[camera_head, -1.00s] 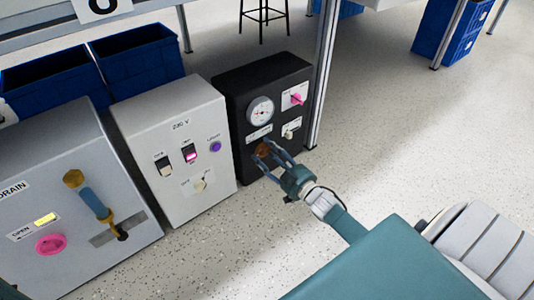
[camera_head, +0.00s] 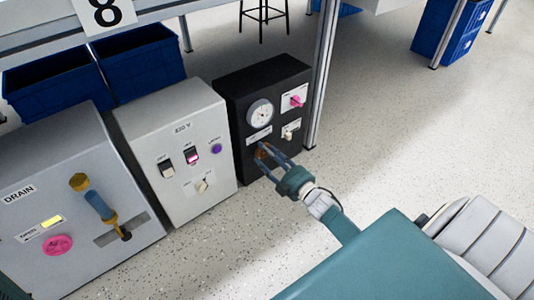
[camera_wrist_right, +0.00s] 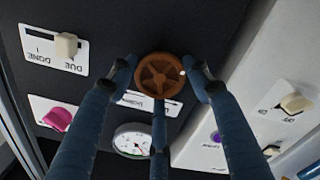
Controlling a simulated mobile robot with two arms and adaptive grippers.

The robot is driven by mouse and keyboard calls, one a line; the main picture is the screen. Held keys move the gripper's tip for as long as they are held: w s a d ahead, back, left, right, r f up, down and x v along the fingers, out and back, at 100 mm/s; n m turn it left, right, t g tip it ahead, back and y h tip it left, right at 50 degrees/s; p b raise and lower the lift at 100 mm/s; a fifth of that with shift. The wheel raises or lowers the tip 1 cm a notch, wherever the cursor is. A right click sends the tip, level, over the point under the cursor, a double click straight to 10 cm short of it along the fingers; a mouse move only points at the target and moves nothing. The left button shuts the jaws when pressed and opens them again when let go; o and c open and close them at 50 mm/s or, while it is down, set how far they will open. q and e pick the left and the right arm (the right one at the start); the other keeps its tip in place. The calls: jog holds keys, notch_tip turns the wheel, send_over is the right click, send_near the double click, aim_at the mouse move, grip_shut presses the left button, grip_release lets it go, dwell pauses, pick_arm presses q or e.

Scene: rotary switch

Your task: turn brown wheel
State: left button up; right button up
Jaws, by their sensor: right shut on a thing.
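The brown wheel (camera_wrist_right: 160,75) is a small spoked handwheel on the front of the black box (camera_head: 292,77). In the head view the wheel (camera_head: 263,153) is low on the box's front, partly hidden by the fingers. My right gripper (camera_head: 271,155) reaches it from the lower right. In the right wrist view the blue fingers of the gripper (camera_wrist_right: 160,80) close on the wheel's rim from the left, the right and below. The wheel's face stays visible between them.
The black box also bears a round gauge (camera_head: 260,112), a pink knob (camera_head: 296,101) and a white switch (camera_head: 289,134). A grey 230 V box (camera_head: 187,115) and a DRAIN box (camera_head: 50,160) stand to the left. A metal post (camera_head: 319,80) rises at the right.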

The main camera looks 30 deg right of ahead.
jog(key=shift+a+n, duration=0.2)
jog(key=shift+n, duration=0.8)
jog(key=o, duration=1.2)
jog(key=shift+c, duration=0.2)
jog(key=shift+s+d, duration=0.1)
jog(key=shift+s, duration=0.05)
jog(key=s, duration=1.1)
jog(key=shift+s+d, duration=0.35)
jog(key=shift+d, duration=0.05)
